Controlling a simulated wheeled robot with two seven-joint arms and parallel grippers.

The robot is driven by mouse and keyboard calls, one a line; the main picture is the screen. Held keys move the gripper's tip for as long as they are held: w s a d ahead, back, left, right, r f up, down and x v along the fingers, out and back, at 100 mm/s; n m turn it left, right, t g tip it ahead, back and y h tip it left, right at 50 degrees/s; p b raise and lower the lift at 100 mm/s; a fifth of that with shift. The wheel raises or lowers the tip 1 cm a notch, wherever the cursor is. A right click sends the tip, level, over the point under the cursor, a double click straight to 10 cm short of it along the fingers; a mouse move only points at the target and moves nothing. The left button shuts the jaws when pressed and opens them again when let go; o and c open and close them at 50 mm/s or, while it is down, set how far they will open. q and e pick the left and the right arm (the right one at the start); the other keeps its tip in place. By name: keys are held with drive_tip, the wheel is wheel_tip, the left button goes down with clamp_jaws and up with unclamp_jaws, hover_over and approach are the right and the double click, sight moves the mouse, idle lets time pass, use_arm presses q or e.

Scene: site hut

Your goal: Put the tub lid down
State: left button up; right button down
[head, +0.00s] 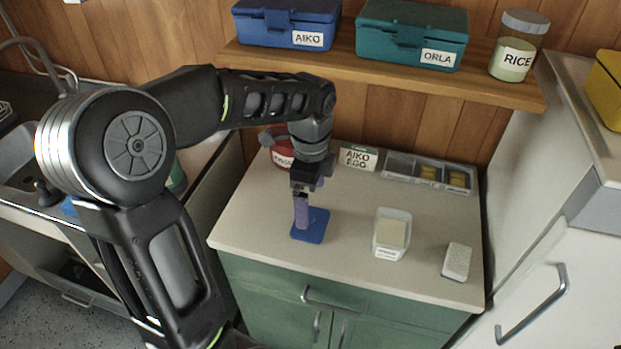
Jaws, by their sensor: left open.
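The blue tub lid (314,234) lies flat on the pale counter top, left of the tub. My left gripper (302,222) points down over the left part of the lid, with its fingers open. Its fingertips are at or just above the lid; I cannot tell whether they touch it. The fingers and wrist hide part of the lid. A clear, open tub (391,247) with a pale block in it and a label on its front stands to the right. My right gripper is not in view.
A grey sectioned tray (400,165), an "AIKO EGG" card (358,158) and a red container (280,152) stand at the back of the counter (350,272). A pale block (457,262) is at right. A shelf (390,70) with boxes and a rice jar overhangs behind.

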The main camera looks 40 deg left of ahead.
sight(310, 217)
use_arm(q)
wheel_tip(310, 217, up, 6)
idle(1.0)
